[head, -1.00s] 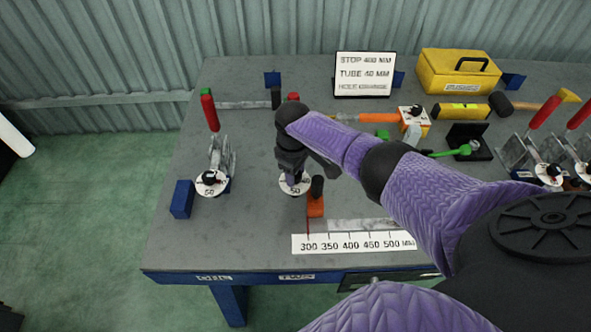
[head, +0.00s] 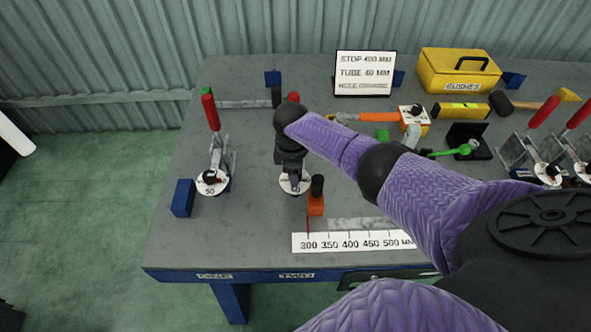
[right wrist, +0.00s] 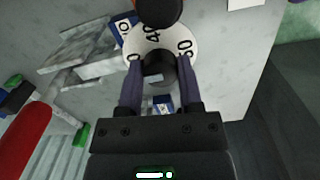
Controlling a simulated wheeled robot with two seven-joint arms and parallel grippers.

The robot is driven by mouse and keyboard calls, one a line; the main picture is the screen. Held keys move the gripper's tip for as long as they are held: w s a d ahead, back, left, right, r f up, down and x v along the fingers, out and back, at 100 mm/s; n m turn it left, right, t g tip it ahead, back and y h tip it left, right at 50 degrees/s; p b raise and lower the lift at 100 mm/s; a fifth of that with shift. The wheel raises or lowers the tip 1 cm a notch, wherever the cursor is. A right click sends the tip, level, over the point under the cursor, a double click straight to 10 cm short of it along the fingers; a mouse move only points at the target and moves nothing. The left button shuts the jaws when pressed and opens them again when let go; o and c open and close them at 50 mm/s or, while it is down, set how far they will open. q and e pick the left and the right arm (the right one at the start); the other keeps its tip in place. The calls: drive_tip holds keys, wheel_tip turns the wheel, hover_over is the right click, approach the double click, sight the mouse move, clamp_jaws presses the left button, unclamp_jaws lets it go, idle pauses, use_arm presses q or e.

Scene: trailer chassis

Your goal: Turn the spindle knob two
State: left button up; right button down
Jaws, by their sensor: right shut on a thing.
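The spindle knob two is black on a white round dial (head: 295,185), on the clamp above the "TWO" label (head: 297,276). The right wrist view shows the dial (right wrist: 150,38) with printed numbers, 40 and part of 50 among them, and the black knob (right wrist: 159,68) between the fingers. My right gripper (head: 293,180) points down over the dial, and the right wrist view shows its fingers (right wrist: 159,82) shut on the knob. My arm hides most of this clamp in the head view. My left gripper is not in view.
Clamp one, with a red handle (head: 211,112) and dial (head: 212,182), stands to the left. An orange stop (head: 315,204) with a black knob stands close to the right, behind a scale (head: 353,243). A sign (head: 364,74) stands at the back.

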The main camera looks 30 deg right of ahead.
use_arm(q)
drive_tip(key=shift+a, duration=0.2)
use_arm(e)
drive_tip(key=c, duration=0.6)
unclamp_jaws()
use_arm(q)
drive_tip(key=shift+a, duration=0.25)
use_arm(e)
drive_tip(key=shift+o, duration=0.3)
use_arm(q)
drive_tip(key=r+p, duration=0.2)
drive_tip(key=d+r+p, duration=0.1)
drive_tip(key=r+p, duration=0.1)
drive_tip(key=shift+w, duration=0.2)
use_arm(e)
wheel_tip(320, 180, up, 10)
drive_tip(key=shift+a, duration=0.3)
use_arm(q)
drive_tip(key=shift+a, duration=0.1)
use_arm(e)
drive_tip(key=shift+w+f, duration=0.1)
